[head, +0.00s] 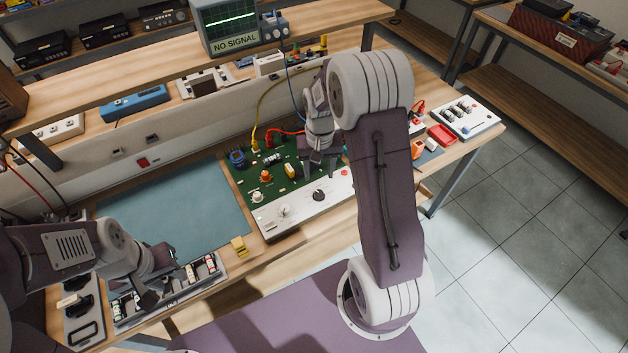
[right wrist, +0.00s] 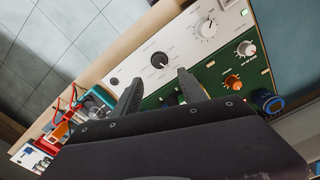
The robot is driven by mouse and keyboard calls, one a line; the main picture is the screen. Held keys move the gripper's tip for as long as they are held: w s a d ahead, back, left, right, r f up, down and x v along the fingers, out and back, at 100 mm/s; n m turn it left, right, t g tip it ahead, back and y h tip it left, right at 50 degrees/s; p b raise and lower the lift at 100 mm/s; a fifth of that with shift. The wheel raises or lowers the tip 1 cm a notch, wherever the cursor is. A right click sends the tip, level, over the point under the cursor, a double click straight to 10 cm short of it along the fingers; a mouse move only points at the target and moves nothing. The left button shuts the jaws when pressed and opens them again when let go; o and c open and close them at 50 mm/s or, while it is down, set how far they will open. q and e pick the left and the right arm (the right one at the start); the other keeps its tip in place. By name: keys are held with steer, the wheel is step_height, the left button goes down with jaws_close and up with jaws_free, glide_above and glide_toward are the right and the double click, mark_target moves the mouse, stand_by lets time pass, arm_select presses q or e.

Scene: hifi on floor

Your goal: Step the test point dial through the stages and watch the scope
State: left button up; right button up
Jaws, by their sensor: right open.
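The scope (head: 228,22) on the shelf shows a nearly flat green trace, with a "NO SIGNAL" sign below its screen. The green circuit board (head: 270,187) has a white front panel (head: 300,207) with a black dial (head: 319,195) and a silver dial (head: 283,211); their labels are too small to read. In the right wrist view the black dial (right wrist: 159,60) lies just beyond my right gripper (right wrist: 160,90), which is open, empty and apart from it. My left gripper (head: 158,288) hangs over the parts tray (head: 205,283); its jaws are unclear.
A blue-grey mat (head: 175,215) lies clear left of the board. A yellow block (head: 239,247) sits near the front edge. Yellow, red and blue leads run to the board. A red tray (head: 442,135) and a white switch box (head: 466,118) are at the right.

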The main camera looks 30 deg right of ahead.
mark_target(319, 192)
step_height(319, 192, down, 8)
steer(key=shift+f, duration=0.1)
steer(key=shift+s+f, duration=0.1)
steer(key=shift+f, duration=0.4)
jaws_close()
